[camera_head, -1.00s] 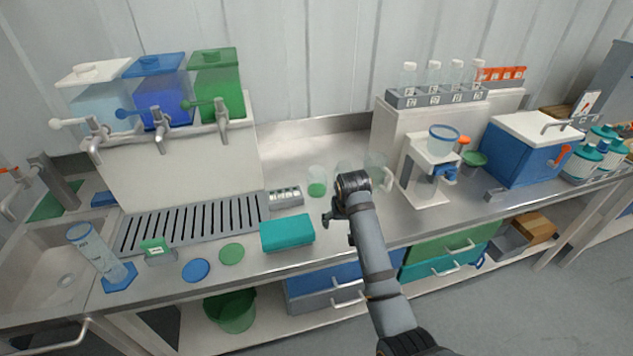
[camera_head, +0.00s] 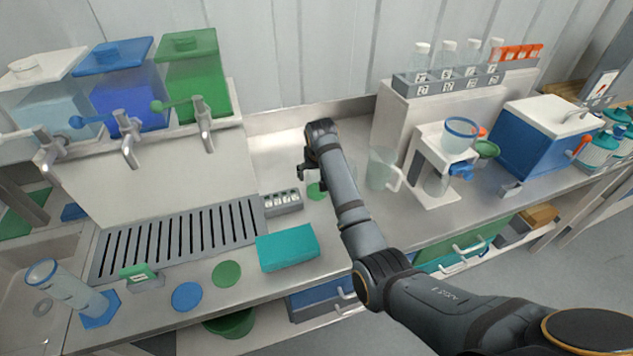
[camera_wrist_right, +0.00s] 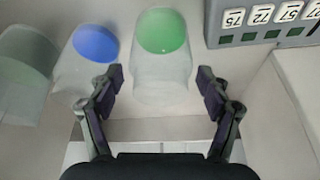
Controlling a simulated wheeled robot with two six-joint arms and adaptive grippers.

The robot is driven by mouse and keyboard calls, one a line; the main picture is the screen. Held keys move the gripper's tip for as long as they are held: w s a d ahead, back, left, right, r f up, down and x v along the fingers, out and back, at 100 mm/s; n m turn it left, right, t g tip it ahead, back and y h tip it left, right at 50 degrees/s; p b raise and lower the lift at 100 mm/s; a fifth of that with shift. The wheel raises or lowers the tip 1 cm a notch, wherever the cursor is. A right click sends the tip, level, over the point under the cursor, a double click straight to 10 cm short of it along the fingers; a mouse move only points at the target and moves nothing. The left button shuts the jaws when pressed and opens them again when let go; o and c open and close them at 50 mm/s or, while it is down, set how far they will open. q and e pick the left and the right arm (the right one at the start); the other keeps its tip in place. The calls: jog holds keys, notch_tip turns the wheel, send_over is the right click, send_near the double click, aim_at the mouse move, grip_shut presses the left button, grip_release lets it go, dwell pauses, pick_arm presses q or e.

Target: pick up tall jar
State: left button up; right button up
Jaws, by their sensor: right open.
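A clear jar with a green disc at its base (camera_wrist_right: 162,85) stands ahead of my right gripper (camera_wrist_right: 161,80), roughly between its spread fingers. A clear jar with a blue base (camera_wrist_right: 78,72) stands beside it. In the head view the green-based jar (camera_head: 316,190) shows faintly on the counter, and the blue-based one is mostly hidden by my arm. I cannot tell for sure which is the tall jar. In the head view my right gripper (camera_head: 310,168) is above the counter behind the green base, open and empty. My left gripper is out of view.
A clear pitcher (camera_head: 381,169) stands right of my arm. A grey numbered block (camera_head: 283,202) sits left of the jars, also in the wrist view (camera_wrist_right: 262,24). A teal box (camera_head: 287,249) lies in front. A white dispenser stand (camera_head: 436,188) is at right.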

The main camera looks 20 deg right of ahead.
jog(key=shift+x, duration=0.8)
jog(key=x, duration=0.2)
jog(key=p+x, duration=0.1)
jog(key=x, duration=0.1)
jog(key=shift+s, duration=0.25)
jog(key=shift+w+f, duration=0.15)
jog(key=shift+f, duration=0.2)
jog(key=shift+r, duration=0.1)
jog(key=c, duration=1)
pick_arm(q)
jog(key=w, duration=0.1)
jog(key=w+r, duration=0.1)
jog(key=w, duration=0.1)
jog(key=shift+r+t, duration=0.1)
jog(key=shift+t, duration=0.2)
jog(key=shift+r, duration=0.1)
